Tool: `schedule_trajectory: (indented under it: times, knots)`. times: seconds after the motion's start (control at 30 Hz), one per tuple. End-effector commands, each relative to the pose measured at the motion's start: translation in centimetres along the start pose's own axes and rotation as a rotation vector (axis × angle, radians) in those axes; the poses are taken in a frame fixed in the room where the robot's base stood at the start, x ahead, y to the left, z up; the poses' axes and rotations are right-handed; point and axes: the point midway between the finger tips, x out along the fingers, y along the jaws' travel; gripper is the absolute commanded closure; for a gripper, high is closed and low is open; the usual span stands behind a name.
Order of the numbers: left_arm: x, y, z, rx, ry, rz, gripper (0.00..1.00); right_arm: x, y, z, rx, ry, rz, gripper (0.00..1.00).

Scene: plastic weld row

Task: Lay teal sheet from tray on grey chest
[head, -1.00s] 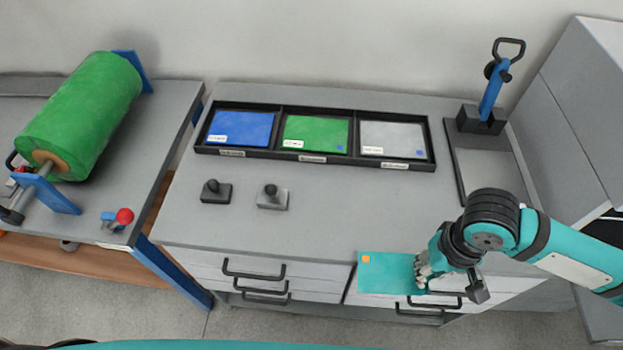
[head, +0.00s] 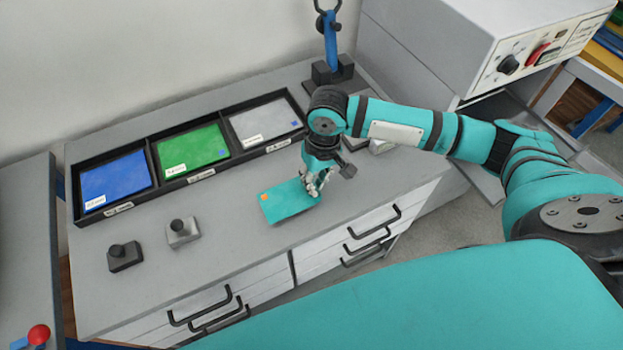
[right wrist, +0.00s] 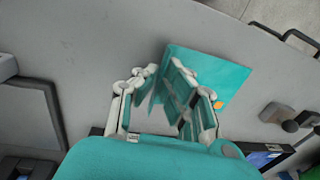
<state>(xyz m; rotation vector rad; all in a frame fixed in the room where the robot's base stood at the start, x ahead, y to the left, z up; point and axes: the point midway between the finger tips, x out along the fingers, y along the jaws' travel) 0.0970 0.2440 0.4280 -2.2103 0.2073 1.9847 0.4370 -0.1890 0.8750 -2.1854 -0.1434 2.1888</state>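The teal sheet (head: 290,203), with a small orange square at one corner, is flat over the front part of the grey chest's top (head: 235,235). My right gripper (head: 316,186) is at its right edge with its fingers drawn together on that edge. In the right wrist view the sheet (right wrist: 222,78) extends to the right from the fingers (right wrist: 163,70), which partly hide its edge. I cannot tell whether the sheet touches the top. My left gripper is out of view.
A black tray (head: 148,140) with blue, green and grey sheets in three compartments lies at the back. Two small knobbed blocks (head: 125,257) (head: 182,232) stand at the left. A blue-handled tool (head: 331,50) stands behind. A grey cabinet (head: 430,45) is at right.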

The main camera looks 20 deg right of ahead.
Motion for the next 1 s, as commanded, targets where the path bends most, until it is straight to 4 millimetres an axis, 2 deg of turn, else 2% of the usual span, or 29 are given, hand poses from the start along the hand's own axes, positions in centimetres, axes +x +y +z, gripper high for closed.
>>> schedule_trajectory:
  times: [0.1,0.2,0.33,0.5,0.7,0.9,1.0]
  knots:
    - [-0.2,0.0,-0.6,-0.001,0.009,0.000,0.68,0.1,0.1,-1.8,0.000,0.000,0.000,1.00]
    - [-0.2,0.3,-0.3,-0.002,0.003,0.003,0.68,0.2,0.2,-2.3,-0.001,0.000,0.000,1.00]
    - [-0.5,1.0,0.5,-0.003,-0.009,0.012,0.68,1.1,0.4,-2.4,-0.001,-0.002,0.000,1.00]
    - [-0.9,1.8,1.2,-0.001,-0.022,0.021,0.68,3.4,0.6,-2.3,0.000,-0.002,0.001,1.00]
    - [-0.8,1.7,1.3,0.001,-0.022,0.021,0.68,3.8,0.6,-2.3,-0.002,0.000,0.001,1.00]
    - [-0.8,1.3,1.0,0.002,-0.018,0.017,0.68,3.7,0.6,-2.3,-0.001,0.000,0.001,0.73]
    - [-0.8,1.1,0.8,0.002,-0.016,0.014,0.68,3.7,0.6,-2.3,-0.001,0.000,0.001,0.71]
